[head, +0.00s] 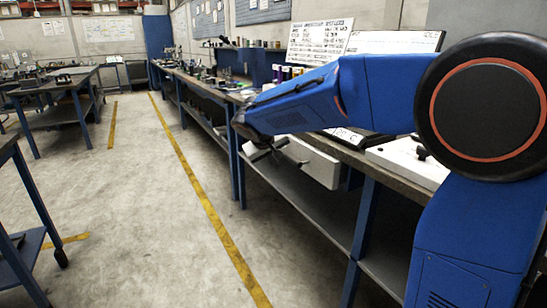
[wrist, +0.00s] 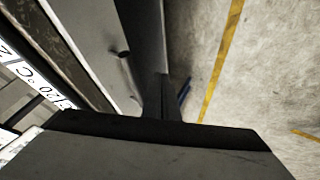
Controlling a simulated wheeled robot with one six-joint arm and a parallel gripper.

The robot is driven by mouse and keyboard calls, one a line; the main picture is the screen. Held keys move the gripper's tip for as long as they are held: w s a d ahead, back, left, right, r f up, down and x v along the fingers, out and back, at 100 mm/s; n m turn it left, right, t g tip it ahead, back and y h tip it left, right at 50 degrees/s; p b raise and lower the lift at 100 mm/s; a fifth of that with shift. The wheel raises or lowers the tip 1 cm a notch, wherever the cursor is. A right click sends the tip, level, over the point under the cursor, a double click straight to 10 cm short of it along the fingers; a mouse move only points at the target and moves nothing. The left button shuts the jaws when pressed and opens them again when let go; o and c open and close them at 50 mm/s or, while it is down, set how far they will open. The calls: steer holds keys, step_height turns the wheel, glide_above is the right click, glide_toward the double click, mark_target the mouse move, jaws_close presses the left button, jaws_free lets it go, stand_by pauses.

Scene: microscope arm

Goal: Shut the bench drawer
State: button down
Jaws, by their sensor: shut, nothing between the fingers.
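The bench drawer (head: 312,165) is a pale grey-white box under the edge of the workbench. It sticks out from the bench toward the aisle, so it stands open. My gripper (head: 263,155) is at the aisle side of the drawer, near its front; my wrist hides part of this area. In the wrist view, a pale drawer panel (wrist: 88,28) with a dark handle runs beside my dark, closed fingers (wrist: 168,95). I cannot tell whether they touch it. My gripper holds nothing.
The long workbench (head: 385,160) carries papers, bottles and small gear. Its blue legs and lower shelf are below the drawer. The concrete aisle with a yellow line (head: 205,200) is clear. Other tables (head: 70,80) stand at the left.

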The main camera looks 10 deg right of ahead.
mark_target(298, 158)
steer(key=w+d+f, duration=0.1)
steer(key=w+d, duration=0.2)
steer(key=d, duration=0.2)
steer(key=shift+f, duration=0.4)
steer(key=shift+w+d, duration=0.25)
steer(key=shift+d, duration=0.5)
steer(key=shift+w+d, duration=0.2)
steer(key=shift+d, duration=0.5)
steer(key=shift+w+d, duration=0.25)
steer(key=shift+d, duration=0.5)
